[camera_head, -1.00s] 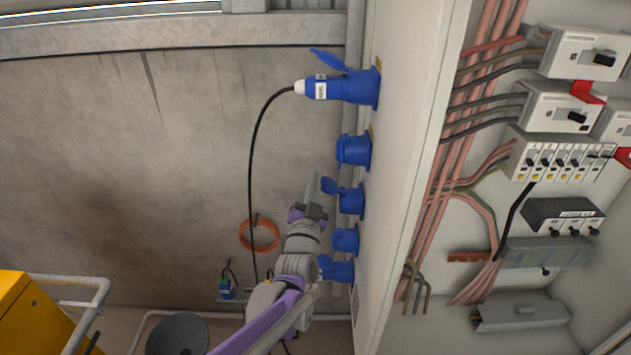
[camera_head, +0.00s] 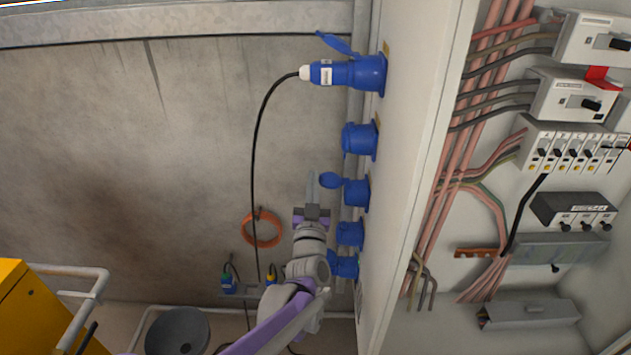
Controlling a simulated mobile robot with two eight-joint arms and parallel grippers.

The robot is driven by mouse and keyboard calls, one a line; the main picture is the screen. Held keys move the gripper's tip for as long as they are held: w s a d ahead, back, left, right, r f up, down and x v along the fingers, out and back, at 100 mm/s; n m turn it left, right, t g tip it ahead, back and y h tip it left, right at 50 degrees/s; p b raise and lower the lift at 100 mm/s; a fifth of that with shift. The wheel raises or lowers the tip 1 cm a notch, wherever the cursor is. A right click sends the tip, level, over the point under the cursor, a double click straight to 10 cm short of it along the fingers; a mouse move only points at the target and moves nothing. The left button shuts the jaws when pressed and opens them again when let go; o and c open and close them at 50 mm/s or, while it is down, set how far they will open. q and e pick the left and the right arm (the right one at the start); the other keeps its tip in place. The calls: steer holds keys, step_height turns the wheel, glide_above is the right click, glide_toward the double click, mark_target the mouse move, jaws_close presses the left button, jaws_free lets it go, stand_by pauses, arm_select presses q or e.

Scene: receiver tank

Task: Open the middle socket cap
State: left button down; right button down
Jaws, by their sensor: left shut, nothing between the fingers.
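Several blue sockets run in a column down the side of the pale cabinet. The middle socket (camera_head: 356,192) is third from the top. Its cap (camera_head: 330,180) is swung out to the left, off the socket's mouth, held at the hinge side. My left gripper (camera_head: 310,180) is shut and empty, pointing up just left of this cap. A narrow gap seems to show between the fingers and the cap, but I cannot tell the depth. My right gripper is not in view.
A plug (camera_head: 325,73) with a black cable sits in the top socket (camera_head: 370,74). The second socket (camera_head: 359,140) looks capped. Lower sockets (camera_head: 349,233) stand close beside my left wrist. An orange ring (camera_head: 262,229) hangs on the wall. The open cabinet (camera_head: 420,120) holds wires and breakers.

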arm_select(q)
steer(key=shift+a+f+n+y+b, duration=0.1)
steer(key=shift+f+n+y+b, duration=0.5)
steer(key=shift+f+n, duration=0.5)
